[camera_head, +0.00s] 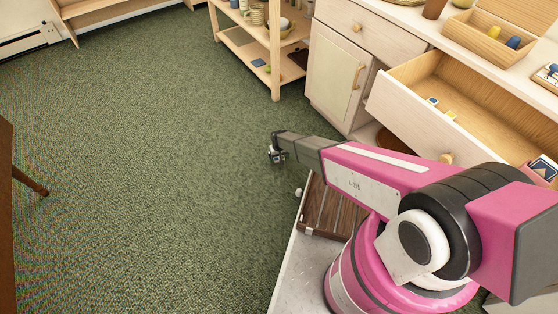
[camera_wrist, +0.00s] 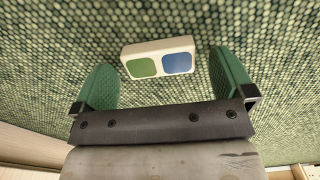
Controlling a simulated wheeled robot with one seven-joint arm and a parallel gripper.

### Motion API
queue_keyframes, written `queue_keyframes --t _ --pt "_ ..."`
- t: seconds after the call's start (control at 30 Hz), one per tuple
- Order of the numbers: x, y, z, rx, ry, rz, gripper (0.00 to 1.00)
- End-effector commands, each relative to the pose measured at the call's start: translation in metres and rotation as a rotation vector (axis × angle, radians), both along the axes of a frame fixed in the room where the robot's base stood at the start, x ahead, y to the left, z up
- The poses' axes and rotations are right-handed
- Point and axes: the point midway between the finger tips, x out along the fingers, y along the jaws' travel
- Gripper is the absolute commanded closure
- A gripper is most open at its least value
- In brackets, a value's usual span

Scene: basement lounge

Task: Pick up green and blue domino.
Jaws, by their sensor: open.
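The domino (camera_wrist: 158,58) is a white block with a green square on its left half and a blue square on its right half. In the wrist view it lies between the tips of my gripper's two green fingers (camera_wrist: 165,76), against the green carpet. Its left end is very close to the left finger, and a small gap shows at the right finger. My gripper is open, and I cannot tell whether either finger touches the domino. In the head view my gripper (camera_head: 277,152) is low over the carpet, and I cannot make out the domino clearly there.
An open drawer (camera_head: 415,123) with small items juts out at the right, below a counter with a wooden box (camera_head: 490,45). A wooden shelf (camera_head: 268,45) stands at the back. A dark wooden table (camera_head: 6,200) is at the left. The carpet (camera_head: 140,150) between is clear.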

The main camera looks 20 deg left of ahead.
Motion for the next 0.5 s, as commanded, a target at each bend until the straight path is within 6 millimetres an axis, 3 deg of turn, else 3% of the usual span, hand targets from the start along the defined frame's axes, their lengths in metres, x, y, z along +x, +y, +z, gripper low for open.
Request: queue_keyframes --t 0.27,0.3,0.43,0.5 --pt "-0.0002 -0.0001 -0.0076 0.0 0.0 0.0 0.0" --pt "-0.0002 -0.0001 -0.0076 0.0 0.0 0.0 0.06" --pt "-0.0002 -0.0001 -0.0075 0.0 0.0 0.001 0.49" --pt "-0.0002 -0.0001 -0.0074 0.0 0.0 0.0 0.53"
